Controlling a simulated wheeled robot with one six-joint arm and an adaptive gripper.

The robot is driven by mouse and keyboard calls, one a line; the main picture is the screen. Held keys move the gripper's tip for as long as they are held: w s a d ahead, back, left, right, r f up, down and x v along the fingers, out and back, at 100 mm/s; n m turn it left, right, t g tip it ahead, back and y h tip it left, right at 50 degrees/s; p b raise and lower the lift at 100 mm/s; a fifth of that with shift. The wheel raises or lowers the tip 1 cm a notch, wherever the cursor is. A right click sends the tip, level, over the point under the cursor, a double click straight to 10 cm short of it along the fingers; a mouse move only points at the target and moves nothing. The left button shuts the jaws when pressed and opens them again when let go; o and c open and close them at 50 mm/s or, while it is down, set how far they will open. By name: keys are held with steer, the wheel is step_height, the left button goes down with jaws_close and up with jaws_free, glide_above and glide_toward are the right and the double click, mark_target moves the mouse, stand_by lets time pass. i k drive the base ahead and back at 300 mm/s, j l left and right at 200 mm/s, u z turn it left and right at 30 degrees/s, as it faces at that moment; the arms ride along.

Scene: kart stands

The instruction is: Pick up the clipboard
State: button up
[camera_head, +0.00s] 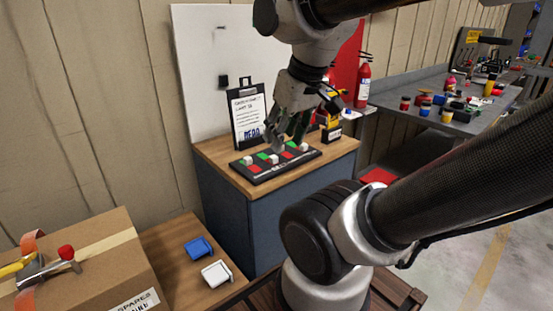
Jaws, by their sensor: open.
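The clipboard (248,115) stands upright on the wooden-topped cabinet, leaning near the white board behind it. It has a dark backing, a clip at the top and a white sheet with printed text. My gripper (288,143) is open and points down, just right of the clipboard's lower part and above the black tray. I see no contact with the clipboard, but how far in front of it the fingers are is hard to tell. The gripper's fingers partly hide the tray.
A black tray (258,178) with red, green and white pieces lies on the cabinet top (216,150) before the clipboard. A fire extinguisher (363,86) stands to the right. A cluttered workbench (395,88) is far right. A cardboard box (105,250) and blue and white scoops (199,248) are lower left.

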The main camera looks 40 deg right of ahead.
mark_target(247, 105)
steer(key=z, duration=0.8)
steer(key=u, duration=0.45)
steer(key=k+l+u, duration=0.1)
steer(key=u, duration=0.8)
steer(key=k+l+u, duration=0.1)
steer(key=u, duration=0.4)
steer(key=l, duration=0.35)
steer(key=i+l, duration=0.15)
steer(key=l, duration=0.2)
